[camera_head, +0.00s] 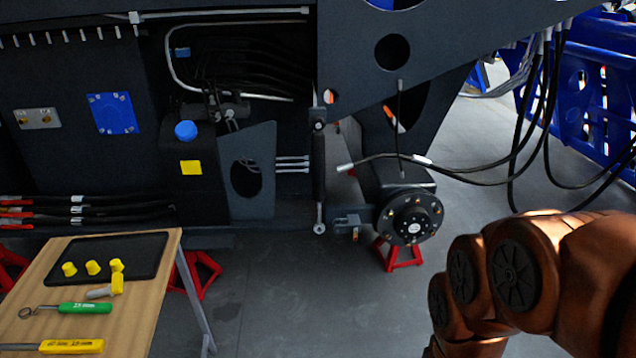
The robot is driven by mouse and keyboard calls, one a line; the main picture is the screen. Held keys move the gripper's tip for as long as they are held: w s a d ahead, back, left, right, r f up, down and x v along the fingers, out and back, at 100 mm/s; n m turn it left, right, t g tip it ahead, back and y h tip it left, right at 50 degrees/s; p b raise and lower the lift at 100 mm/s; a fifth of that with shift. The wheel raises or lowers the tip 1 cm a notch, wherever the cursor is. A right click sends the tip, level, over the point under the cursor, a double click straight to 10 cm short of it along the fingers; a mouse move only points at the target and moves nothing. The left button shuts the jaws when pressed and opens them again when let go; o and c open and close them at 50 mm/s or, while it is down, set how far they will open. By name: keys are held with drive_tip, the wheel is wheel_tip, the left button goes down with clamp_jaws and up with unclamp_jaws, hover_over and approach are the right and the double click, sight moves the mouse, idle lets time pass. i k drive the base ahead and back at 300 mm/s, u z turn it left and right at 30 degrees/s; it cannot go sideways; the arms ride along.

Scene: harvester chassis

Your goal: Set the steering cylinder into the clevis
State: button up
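A slim dark cylinder, which looks like the steering cylinder (319,178), hangs upright beside the chassis in the middle of the head view. Its upper eye is at a dark mount. Its lower eye (319,229) is bright metal and sits just left of a small dark bracket, likely the clevis (347,223), by the wheel hub. I cannot tell whether the eye is inside the bracket or beside it. My brown arm links fill the lower right, well apart from the cylinder. My gripper is outside the picture.
A round wheel hub (413,220) stands above a red jack stand (399,252). Loose black hoses (485,180) hang right of the cylinder. A wooden table (150,270) at lower left holds a black tray (137,249), yellow caps and tools. The grey floor between is clear.

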sight(318, 138)
drive_tip(key=z, duration=0.15)
drive_tip(key=k, duration=0.3)
drive_tip(key=u, duration=0.7)
drive_tip(key=i, duration=1.05)
drive_tip(key=u, duration=0.2)
